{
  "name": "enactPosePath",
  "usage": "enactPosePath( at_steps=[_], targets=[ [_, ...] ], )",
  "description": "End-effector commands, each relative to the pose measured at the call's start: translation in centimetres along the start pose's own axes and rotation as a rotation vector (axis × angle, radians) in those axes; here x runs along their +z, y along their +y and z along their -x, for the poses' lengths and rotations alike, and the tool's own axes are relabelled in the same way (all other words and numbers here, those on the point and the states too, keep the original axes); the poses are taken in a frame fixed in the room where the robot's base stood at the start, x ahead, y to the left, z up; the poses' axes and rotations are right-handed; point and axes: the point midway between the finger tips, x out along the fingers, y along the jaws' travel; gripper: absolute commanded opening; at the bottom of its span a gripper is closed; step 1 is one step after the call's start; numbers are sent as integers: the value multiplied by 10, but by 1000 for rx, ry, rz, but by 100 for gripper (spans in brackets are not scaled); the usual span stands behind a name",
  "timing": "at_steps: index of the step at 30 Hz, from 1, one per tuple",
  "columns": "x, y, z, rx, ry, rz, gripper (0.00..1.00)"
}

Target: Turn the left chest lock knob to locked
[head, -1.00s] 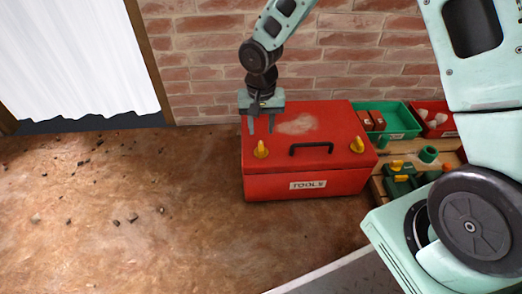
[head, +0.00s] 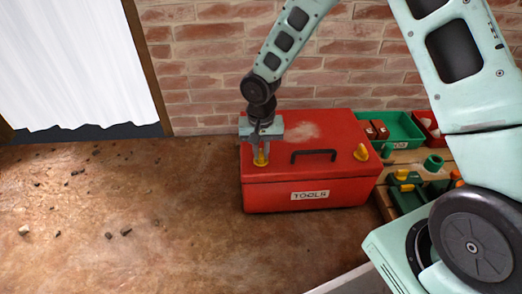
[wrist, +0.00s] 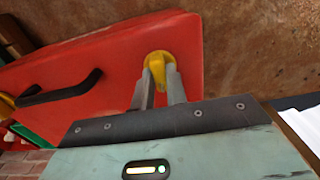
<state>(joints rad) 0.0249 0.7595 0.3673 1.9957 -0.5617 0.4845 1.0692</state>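The red tool chest (head: 315,195) stands against the brick wall, its front labelled TOOLS. A yellow left lock knob (head: 261,159) sits on its lid near the front left corner. A matching right knob (head: 361,152) sits near the front right corner. My gripper (head: 261,156) points down at the left knob. In the wrist view, the two grey fingertips (wrist: 160,75) flank the raised grip of the left knob (wrist: 160,60), one on each side, close together and seemingly touching it. The fingers partly hide the knob.
A black handle (head: 314,155) stands up between the knobs. Green bins (head: 403,130) and a low wooden bench (head: 405,157) with small parts lie right of the chest. The brown floor (head: 120,215) to the left is open, with scattered debris.

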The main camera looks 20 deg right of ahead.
Motion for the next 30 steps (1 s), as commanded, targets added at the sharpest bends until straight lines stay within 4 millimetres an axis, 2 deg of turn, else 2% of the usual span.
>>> enactPosePath(
  at_steps=[8, 14, 30],
  targets=[
    [0, 0, 2, 1, -1, 19, 0],
    [1, 0, 4, 2, -3, 100, 0],
    [1, 1, 6, 2, -5, 576, 0]
  ],
)
